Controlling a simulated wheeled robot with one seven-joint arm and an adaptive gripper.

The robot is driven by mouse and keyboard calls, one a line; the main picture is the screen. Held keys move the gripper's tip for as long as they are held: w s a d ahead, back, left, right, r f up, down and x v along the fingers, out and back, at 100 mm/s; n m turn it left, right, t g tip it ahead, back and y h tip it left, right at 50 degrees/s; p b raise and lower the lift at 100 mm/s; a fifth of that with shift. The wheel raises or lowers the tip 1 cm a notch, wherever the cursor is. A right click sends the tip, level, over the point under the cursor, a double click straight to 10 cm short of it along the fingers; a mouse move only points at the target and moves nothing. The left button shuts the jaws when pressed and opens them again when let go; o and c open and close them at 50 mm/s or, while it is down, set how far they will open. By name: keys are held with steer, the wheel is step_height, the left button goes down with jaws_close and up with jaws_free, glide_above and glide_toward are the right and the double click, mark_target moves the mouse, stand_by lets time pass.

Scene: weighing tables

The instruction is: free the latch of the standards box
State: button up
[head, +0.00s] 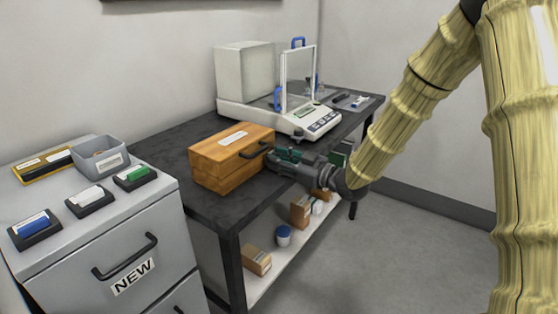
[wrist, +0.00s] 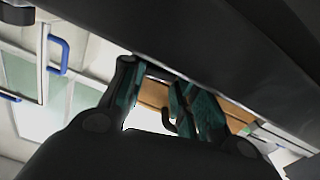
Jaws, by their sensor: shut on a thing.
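The standards box (head: 225,160) is a wooden case with a white label on its lid, standing closed on the dark table. My gripper (head: 272,157) reaches in from the right and is at the box's front, just right of the handle. In the wrist view its teal-padded fingers (wrist: 152,88) are in front of the wood (wrist: 153,93). The gripper is shut on a small part at the box front, apparently the latch, which the fingers hide in both views.
A balance (head: 290,117) with a glass draft shield and blue handles stands behind the box. A grey cabinet (head: 150,215) with trays of coloured blocks is at the left. Small boxes and a jar (head: 283,235) are on the shelf below. The floor at right is clear.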

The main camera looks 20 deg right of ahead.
steer(key=o, duration=1)
steer(key=v, duration=1.2)
steer(key=shift+d, duration=0.1)
steer(key=shift+f, duration=0.15)
